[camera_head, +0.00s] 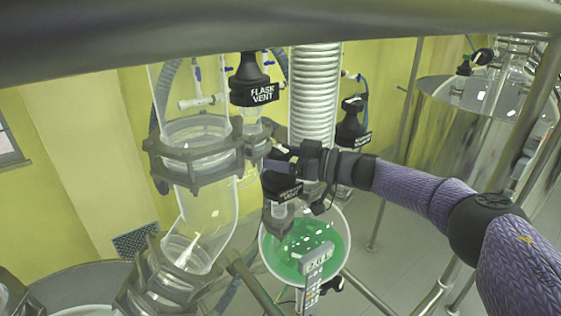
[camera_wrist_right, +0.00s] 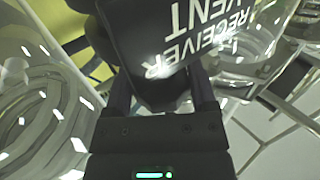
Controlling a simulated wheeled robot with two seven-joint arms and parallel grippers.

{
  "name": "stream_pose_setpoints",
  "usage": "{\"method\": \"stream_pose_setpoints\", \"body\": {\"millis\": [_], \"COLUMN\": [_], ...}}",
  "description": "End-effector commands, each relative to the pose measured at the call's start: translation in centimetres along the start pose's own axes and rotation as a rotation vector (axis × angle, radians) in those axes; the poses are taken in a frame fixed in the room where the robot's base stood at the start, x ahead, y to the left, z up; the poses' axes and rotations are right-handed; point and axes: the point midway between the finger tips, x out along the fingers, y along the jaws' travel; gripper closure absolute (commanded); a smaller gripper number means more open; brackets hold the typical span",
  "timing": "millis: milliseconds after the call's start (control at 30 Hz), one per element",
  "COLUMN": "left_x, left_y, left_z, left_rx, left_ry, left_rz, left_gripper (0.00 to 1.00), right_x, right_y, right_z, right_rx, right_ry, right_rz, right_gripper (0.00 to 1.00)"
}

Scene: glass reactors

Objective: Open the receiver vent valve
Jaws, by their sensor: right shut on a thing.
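The receiver vent valve (camera_head: 283,187) is a black knob with a white-lettered label, above the round receiver flask (camera_head: 340,232) that holds green liquid. In the right wrist view its label (camera_wrist_right: 215,38) reads "RECEIVER VENT" upside down and fills the top middle. My right gripper (camera_head: 285,163) reaches in from the right at the knob. In the wrist view my two fingers (camera_wrist_right: 160,95) stand on either side of the black knob and are shut on it. How far the valve is turned cannot be told. My left gripper is not in view.
The black flask vent valve (camera_head: 250,80) stands just above and left. A glass coil condenser (camera_head: 315,85) rises behind my gripper. A flanged glass column (camera_head: 200,150) stands at left, and a steel vessel (camera_head: 480,100) at right. A metal rail (camera_head: 200,40) crosses the top.

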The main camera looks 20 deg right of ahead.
Motion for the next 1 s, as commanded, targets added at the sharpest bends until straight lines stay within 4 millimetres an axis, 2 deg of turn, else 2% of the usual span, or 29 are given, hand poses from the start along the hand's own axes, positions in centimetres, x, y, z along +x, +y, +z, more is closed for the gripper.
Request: {"method": "stream_pose_setpoints", "body": {"millis": [467, 500, 600, 1000], "left_x": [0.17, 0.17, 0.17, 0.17], "left_y": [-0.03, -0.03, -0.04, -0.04], "left_z": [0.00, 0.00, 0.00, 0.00], "left_rx": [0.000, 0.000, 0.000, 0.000], "left_ry": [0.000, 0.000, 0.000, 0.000], "left_rz": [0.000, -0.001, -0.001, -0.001], "left_gripper": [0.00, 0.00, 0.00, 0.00], "right_x": [0.03, 0.03, 0.03, 0.01], "right_y": [-0.02, -0.02, -0.03, 0.01], "right_z": [-0.01, 0.00, 0.01, 0.00], "right_rx": [0.001, 0.001, 0.001, 0.000], "right_ry": [0.000, 0.000, 0.000, 0.000], "right_rz": [-0.014, -0.014, -0.014, -0.012], "right_gripper": [0.86, 0.23, 0.02, 0.00]}}
